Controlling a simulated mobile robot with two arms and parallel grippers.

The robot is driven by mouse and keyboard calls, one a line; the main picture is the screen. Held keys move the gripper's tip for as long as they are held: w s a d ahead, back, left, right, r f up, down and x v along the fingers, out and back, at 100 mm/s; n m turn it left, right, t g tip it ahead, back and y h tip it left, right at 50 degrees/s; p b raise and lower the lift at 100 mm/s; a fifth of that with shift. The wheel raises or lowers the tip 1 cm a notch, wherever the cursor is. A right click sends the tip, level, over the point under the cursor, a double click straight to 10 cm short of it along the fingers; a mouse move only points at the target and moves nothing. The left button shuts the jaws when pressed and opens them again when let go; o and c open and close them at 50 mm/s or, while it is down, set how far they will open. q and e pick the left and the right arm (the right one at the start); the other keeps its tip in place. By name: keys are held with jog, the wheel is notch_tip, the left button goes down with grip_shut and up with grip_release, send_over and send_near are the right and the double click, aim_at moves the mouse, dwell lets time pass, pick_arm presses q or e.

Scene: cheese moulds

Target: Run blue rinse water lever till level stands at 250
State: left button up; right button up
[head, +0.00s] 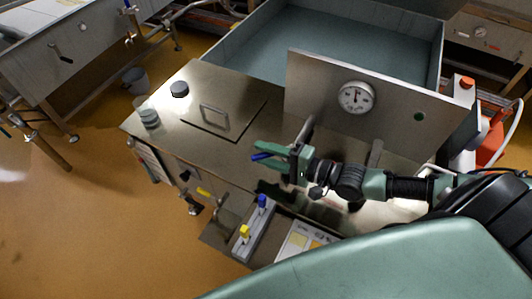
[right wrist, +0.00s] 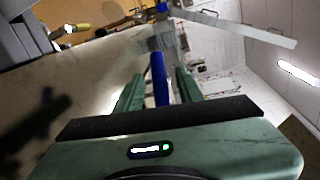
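In the right wrist view the blue lever (right wrist: 160,80) lies between the two fingers (right wrist: 160,92), with a visible gap on each side. The gripper looks open around it. A round white dial (head: 356,97) with a dark needle pointing roughly upward is on the upright steel panel; its figures are too small to read. My left gripper is not in view.
Below stand a blue-handled (head: 262,201) and a yellow-handled (head: 244,231) item. A large vat (head: 262,32) lies behind.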

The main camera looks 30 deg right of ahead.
aim_at(267, 154)
jog(key=shift+r, duration=0.1)
jog(key=o, duration=0.7)
jog(key=r+p, duration=0.1)
jog(key=r, duration=0.3)
jog(key=w+r+p, duration=0.1)
jog(key=r, duration=0.4)
jog(key=r+p, duration=0.1)
jog(key=r, duration=0.4)
jog(key=shift+w+r, duration=0.1)
jog(key=shift+w, duration=0.2)
jog(key=shift+c, duration=0.2)
jog(key=r, duration=0.2)
jog(key=s+r+p, duration=0.1)
jog(key=r, duration=0.1)
jog(key=s+r, duration=0.1)
jog(key=shift+s+r, duration=0.15)
jog(key=shift+r, duration=0.25)
jog(key=c, duration=0.7)
jog(key=shift+o, duration=0.2)
jog(key=shift+w, duration=0.3)
